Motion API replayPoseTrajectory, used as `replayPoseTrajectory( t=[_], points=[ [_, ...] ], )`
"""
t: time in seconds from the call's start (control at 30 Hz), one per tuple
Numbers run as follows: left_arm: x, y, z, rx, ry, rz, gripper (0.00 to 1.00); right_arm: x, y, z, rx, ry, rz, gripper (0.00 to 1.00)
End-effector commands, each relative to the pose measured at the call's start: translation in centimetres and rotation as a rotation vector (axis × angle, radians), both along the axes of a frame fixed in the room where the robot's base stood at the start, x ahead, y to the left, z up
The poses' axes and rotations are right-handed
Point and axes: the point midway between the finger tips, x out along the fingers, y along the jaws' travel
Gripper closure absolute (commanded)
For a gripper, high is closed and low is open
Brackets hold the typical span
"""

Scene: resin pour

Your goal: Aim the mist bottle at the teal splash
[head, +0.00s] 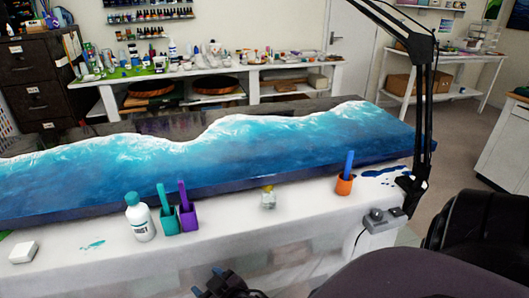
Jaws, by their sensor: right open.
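The teal splash (92,245) is a small flat smear on the white cover, left of and slightly in front of the bottle. My right gripper (207,281) shows at the bottom edge of the view, partly cut off, below and right of the bottle. It is open, apart from the bottle, with nothing seen between its fingers. My left gripper is not in view.
A teal cup (168,224) and a purple cup (188,220) with sticks stand close right of the bottle. A white block (24,252) lies at far left. The blue wave slab (270,150) fills the table behind. An orange cup (344,186) and black lamp stand right.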

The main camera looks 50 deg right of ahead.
Motion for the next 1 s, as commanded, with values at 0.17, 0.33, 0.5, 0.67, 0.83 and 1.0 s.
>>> replayPoseTrajectory(
  t=[0.17, 0.33, 0.5, 0.67, 0.83, 1.0],
  points=[
    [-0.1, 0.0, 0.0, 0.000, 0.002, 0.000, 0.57, -7.6, -3.4, -6.8, 0.007, 0.143, 0.026, 0.46],
    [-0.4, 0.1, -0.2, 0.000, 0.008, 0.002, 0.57, -11.8, -5.2, -9.4, 0.014, 0.200, 0.029, 0.46],
    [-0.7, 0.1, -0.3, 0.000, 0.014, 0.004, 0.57, -12.8, -5.6, -9.9, 0.016, 0.211, 0.030, 0.46],
    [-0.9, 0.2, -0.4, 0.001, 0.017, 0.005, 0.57, -12.8, -5.6, -9.9, 0.016, 0.211, 0.030, 0.46],
    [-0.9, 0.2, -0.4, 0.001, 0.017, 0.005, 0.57, -12.7, -5.5, -9.9, 0.016, 0.211, 0.030, 0.46],
    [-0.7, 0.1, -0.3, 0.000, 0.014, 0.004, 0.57, -12.7, -5.5, -9.9, 0.016, 0.210, 0.030, 0.46]
  ],
)
